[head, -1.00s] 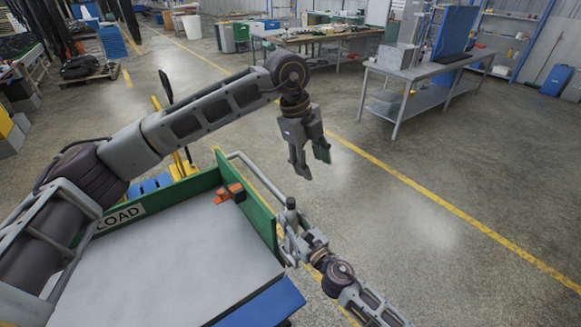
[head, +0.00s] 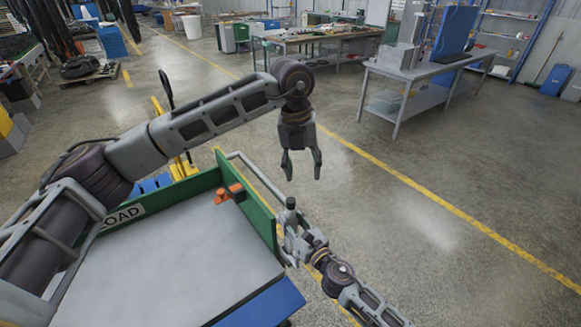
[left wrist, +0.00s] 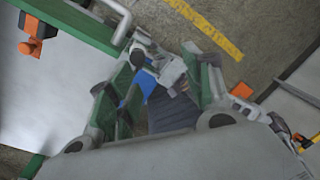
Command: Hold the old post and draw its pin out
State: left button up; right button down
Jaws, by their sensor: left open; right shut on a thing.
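My left gripper (head: 302,176) is open and empty, pointing down above the cart's right rail. Its two fingers also frame the lower middle of the left wrist view (left wrist: 164,60). My right gripper (head: 289,238) is shut at the cart's right side, lower than the left one. A short dark post (head: 291,203) stands up from between the right gripper's fingers; I take it for the old post. My left gripper is above it and apart from it. The pin is too small to make out in either view.
The cart has a pale grey deck (head: 190,260) and a green side wall (head: 262,213). An orange piece (head: 229,193) lies in its far corner. A bent grey rail (head: 257,173) runs along the wall. A workbench (head: 415,85) stands farther off; the floor between is clear.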

aim_at(290, 200)
pick_arm(q)
jog(key=a+m, duration=0.1)
jog(key=m, duration=0.4)
jog(key=a+m+y, duration=0.1)
jog(key=m, duration=0.5)
jog(key=a+m, duration=0.1)
jog(key=m, duration=0.5)
jog(key=shift+f, duration=0.15)
dwell(0.3)
jog(key=shift+f, duration=0.1)
jog(key=shift+f, duration=5.95)
jog(key=c, duration=1.1)
